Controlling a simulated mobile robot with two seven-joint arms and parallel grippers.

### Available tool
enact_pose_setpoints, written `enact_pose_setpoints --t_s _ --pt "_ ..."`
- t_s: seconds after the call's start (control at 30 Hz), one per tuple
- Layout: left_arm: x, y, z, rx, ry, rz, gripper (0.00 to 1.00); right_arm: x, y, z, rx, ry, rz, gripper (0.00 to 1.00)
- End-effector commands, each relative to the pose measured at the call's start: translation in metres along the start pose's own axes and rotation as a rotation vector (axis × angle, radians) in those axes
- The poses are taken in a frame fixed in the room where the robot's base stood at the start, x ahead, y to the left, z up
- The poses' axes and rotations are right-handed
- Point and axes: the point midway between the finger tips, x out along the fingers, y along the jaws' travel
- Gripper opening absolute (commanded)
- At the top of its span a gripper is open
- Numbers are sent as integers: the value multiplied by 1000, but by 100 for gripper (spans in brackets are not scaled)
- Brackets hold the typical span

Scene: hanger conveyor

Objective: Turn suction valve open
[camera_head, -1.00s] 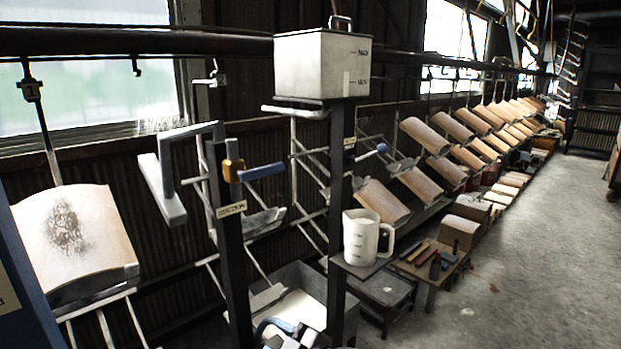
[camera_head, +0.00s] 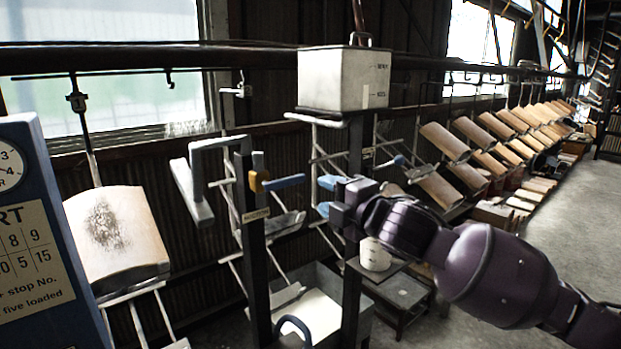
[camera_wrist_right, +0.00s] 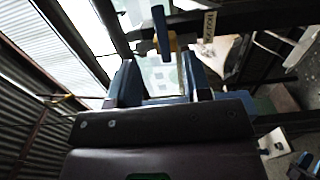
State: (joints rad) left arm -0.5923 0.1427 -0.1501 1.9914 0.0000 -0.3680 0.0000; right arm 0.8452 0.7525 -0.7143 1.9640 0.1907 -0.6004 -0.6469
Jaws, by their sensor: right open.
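The suction valve has a yellow body (camera_head: 257,181) and a blue lever handle (camera_head: 284,182) on a dark post. The lever points right, roughly level. A small label plate (camera_head: 255,215) sits below it. My right gripper (camera_head: 328,196) is open and empty, its blue fingers pointing left toward the lever, with a visible gap to its tip. In the right wrist view the lever (camera_wrist_right: 160,30) and yellow body (camera_wrist_right: 175,43) show ahead of the spread fingers (camera_wrist_right: 163,80). My left gripper is not in view.
A grey tank (camera_head: 343,80) stands above a second post. A pale tub (camera_head: 320,310) lies below. A blue panel (camera_head: 40,230) stands at left.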

Motion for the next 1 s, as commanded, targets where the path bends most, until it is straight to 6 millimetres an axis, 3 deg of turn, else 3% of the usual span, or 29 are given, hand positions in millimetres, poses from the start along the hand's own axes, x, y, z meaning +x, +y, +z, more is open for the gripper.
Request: enact_pose_setpoints --t_s 0.17,0.7,1.0 --pt "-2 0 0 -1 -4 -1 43 15 1 0 1 1 2 45" --pt "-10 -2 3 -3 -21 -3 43 91 1 -1 2 1 1 45" --pt "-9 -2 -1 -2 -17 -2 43 107 0 -1 1 1 1 45"
